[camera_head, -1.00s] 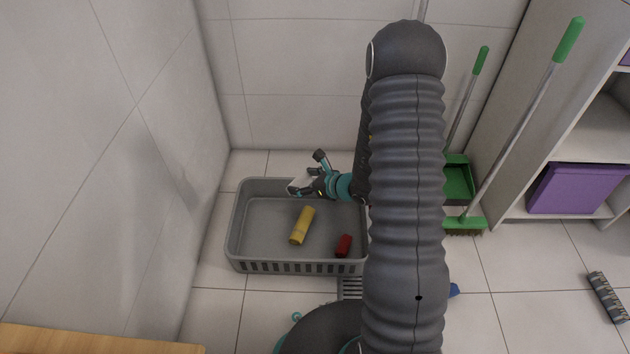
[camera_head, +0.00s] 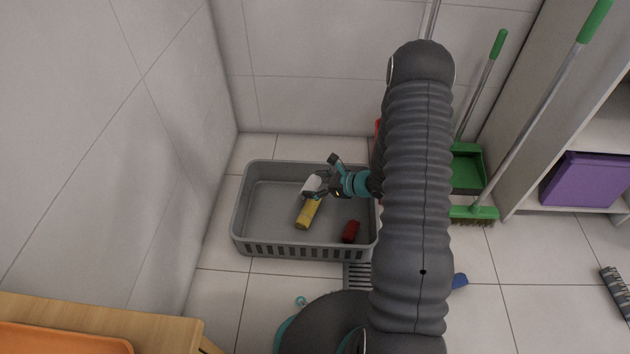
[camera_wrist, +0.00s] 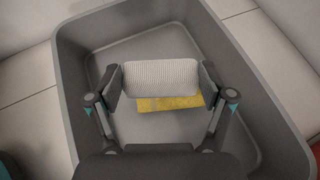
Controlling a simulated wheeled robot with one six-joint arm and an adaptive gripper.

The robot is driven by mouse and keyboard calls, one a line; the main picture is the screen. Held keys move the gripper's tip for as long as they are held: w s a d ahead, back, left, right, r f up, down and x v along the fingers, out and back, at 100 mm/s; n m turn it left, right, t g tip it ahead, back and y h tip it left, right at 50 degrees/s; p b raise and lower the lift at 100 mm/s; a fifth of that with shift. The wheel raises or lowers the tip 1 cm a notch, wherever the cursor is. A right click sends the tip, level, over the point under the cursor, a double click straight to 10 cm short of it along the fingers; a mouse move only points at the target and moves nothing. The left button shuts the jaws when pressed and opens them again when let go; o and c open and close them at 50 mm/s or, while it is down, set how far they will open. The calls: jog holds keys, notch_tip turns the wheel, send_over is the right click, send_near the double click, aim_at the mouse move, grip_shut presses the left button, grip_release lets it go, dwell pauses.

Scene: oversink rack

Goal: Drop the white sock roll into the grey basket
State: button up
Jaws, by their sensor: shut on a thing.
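My gripper (camera_head: 318,188) is shut on the white sock roll (camera_wrist: 160,78), with a finger at each end of the roll in the wrist view. In the head view the white sock roll (camera_head: 311,184) is partly covered by the gripper. The gripper and roll are over the grey basket (camera_head: 250,246), whose wall also shows in the wrist view (camera_wrist: 75,60). A yellow roll (camera_head: 306,214) lies on the basket floor, partly behind the white roll in the wrist view (camera_wrist: 165,104). A red roll (camera_head: 351,231) lies near the basket's front right corner.
A green dustpan (camera_head: 467,170) and a green broom (camera_head: 475,213) stand to the right of the arm. A shelf with a purple box (camera_head: 585,181) is further right. A wooden surface (camera_head: 90,325) is at lower left. A patterned roll (camera_head: 616,290) lies on the floor.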

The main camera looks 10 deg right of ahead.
jog(key=shift+f, duration=0.45)
jog(key=o, duration=0.8)
jog(key=v, duration=1.2)
